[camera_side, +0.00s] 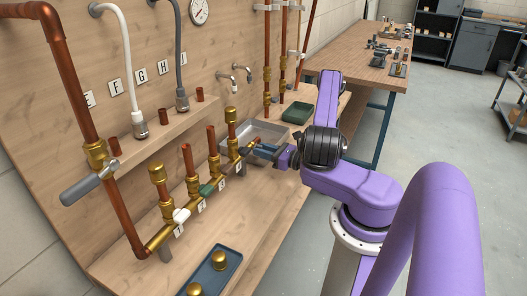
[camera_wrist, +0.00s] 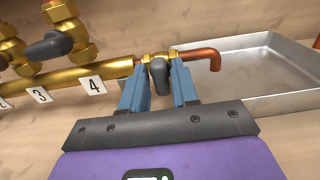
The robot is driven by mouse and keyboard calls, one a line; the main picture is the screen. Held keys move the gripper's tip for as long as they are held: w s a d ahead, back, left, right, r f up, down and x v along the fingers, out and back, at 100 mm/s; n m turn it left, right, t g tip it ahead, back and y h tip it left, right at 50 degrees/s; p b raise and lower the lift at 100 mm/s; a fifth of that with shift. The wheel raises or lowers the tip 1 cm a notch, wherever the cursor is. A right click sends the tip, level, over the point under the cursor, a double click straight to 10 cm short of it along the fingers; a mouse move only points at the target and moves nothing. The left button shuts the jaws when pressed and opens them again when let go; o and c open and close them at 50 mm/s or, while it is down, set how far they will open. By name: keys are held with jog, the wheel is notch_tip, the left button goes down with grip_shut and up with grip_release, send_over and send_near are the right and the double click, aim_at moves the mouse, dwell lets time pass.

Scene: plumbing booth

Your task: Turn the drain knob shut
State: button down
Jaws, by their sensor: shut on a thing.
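The drain knob (camera_wrist: 159,76) is a dark grey, teardrop-shaped handle on a small brass valve (camera_wrist: 156,55) at the end of the brass manifold pipe (camera_wrist: 98,73). A bent copper spout (camera_wrist: 206,56) leaves the valve and reaches over the grey tray (camera_wrist: 270,75). In the wrist view my gripper (camera_wrist: 156,78) has its blue fingers on either side of the knob and is shut on it. The knob points toward my gripper, across the pipe. In the side view my gripper (camera_side: 264,150) is at the manifold's far end, and its fingers hide most of the knob.
Other manifold valves have a white handle (camera_side: 181,215), a green handle (camera_side: 207,189) and a dark grey handle (camera_wrist: 49,46). Copper stubs rise from the manifold. A blue tray (camera_side: 222,284) with brass caps lies in front, and a green tray (camera_side: 297,112) lies farther back.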

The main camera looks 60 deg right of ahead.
jog(key=c, duration=1.1)
grip_release()
jog(key=shift+o, duration=0.2)
jog(key=s, duration=1.7)
jog(key=shift+s, duration=0.25)
